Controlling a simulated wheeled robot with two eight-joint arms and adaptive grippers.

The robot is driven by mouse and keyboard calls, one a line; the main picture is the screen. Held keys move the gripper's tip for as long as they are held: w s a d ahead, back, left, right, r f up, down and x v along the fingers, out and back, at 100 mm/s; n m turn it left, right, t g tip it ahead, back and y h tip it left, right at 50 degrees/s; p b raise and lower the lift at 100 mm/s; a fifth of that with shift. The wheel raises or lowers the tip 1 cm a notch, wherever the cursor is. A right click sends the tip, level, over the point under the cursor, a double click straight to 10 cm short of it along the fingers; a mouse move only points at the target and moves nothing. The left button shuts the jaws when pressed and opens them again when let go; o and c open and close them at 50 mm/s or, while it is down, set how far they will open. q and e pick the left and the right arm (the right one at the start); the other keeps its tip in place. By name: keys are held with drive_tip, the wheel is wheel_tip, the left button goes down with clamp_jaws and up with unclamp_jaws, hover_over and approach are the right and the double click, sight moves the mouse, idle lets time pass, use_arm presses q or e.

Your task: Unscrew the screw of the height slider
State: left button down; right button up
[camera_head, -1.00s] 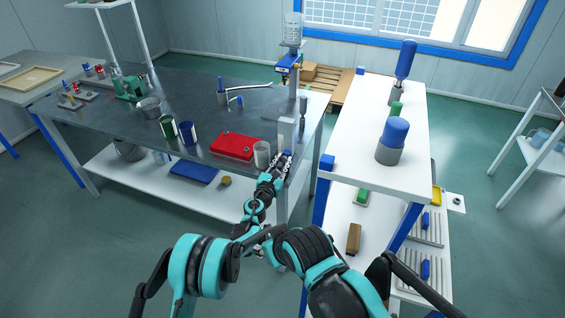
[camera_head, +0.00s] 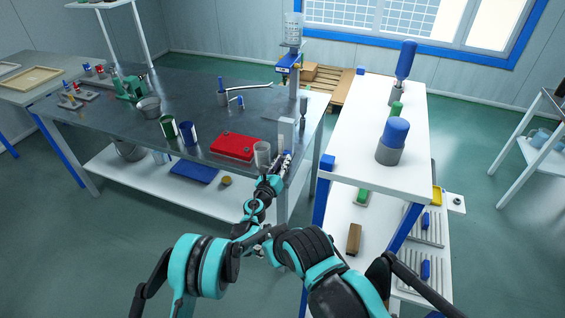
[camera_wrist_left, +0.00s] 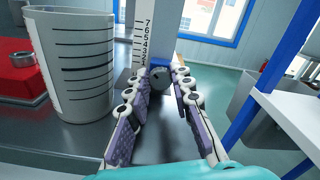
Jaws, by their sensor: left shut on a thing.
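The height slider (camera_head: 286,132) stands upright at the near right corner of the dark bench. In the left wrist view its grey post with a white numbered scale (camera_wrist_left: 141,42) rises behind my fingers. The screw (camera_wrist_left: 158,84) is a dark round knob at the front of the slider, low down. My left gripper (camera_head: 284,161) reaches it from the near side. In the wrist view, the left gripper's fingertips (camera_wrist_left: 161,79) lie on either side of the knob, shut on it. My right gripper is not in view.
A grey beaker with black lines (camera_wrist_left: 74,62) stands close left of the fingers, and a red box (camera_head: 233,146) lies beyond it. A white shelf (camera_head: 372,150) with blue legs stands close on the right. Between bench and shelf is a narrow gap.

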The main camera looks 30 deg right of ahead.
use_arm(q)
drive_tip(key=shift+n, duration=0.4)
drive_tip(key=c, duration=1.3)
unclamp_jaws()
drive_tip(key=v, duration=1.2)
drive_tip(key=shift+w, duration=0.1)
